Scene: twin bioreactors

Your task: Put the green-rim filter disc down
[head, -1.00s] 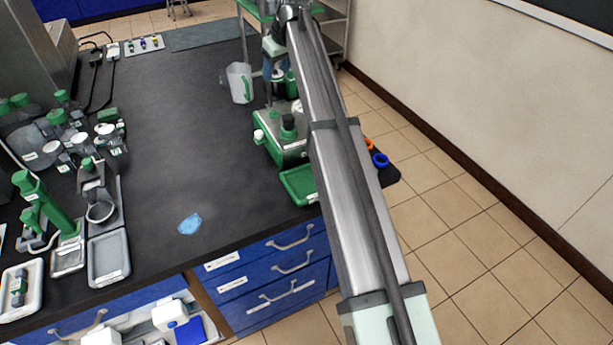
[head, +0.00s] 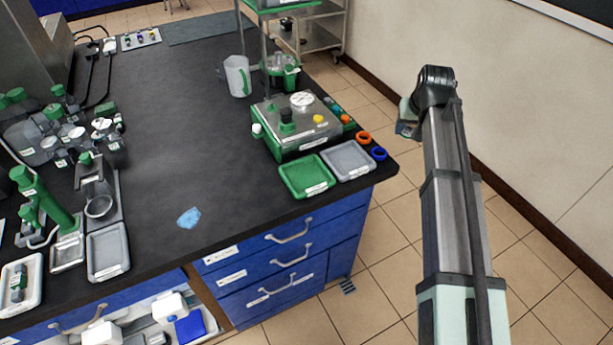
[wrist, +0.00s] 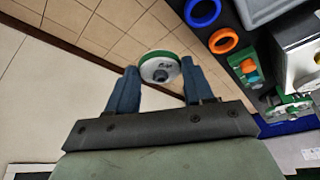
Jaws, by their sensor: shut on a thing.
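The green-rim filter disc (wrist: 160,68) shows in the wrist view, a white round disc with a green edge and a dark centre fitting. My gripper (wrist: 158,82) is shut on it, one blue-grey finger on each side. In the wrist view the floor lies behind the disc, with the bench edge to the right. In the head view my arm reaches up at the right, beyond the bench's right edge; the disc cannot be made out there, and the fingers are hidden or too small to tell.
A green tray (head: 307,176) and a grey tray (head: 348,160) lie at the bench's right front corner. Orange (head: 363,137) and blue (head: 379,153) rings lie beside them. A green-based device (head: 297,125) stands behind. The black bench top (head: 170,130) is largely clear in the middle.

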